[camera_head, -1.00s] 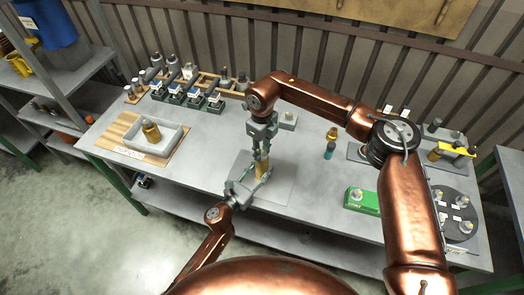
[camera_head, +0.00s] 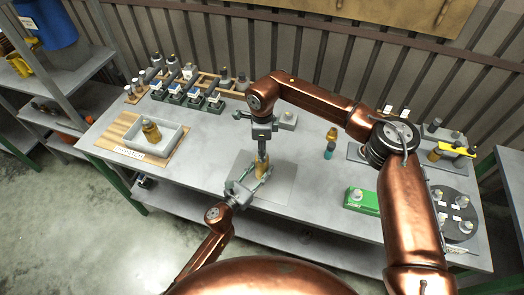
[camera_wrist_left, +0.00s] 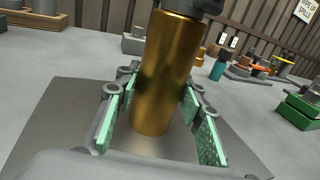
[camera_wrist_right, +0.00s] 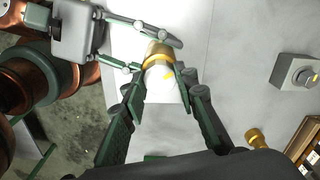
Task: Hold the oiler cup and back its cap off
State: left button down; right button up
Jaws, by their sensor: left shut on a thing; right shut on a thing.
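The oiler cup (camera_head: 262,170) is a brass cylinder standing upright over a grey mat on the table. It fills the middle of the left wrist view (camera_wrist_left: 163,75). My left gripper (camera_head: 257,184) is shut on the cup's body from the near side, one finger on each side. My right gripper (camera_head: 262,157) points down from above and is shut on the cup's top end. In the right wrist view the bright top with a brass rim (camera_wrist_right: 159,62) lies between the right fingertips. The cap's seam is hidden by the fingers.
A grey tray (camera_head: 178,133) with another brass cup stands at the left. A green box (camera_head: 361,201) and a dark round plate (camera_head: 466,212) are at the right. Small parts line the back edge.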

jog(key=shift+w, duration=0.1)
dwell(0.3)
jog(key=o, duration=1.2)
jog(key=shift+c, duration=0.2)
jog(key=shift+r, duration=0.15)
notch_tip(320, 180, up, 12)
pick_arm(q)
jog(key=c, duration=1.2)
grip_release()
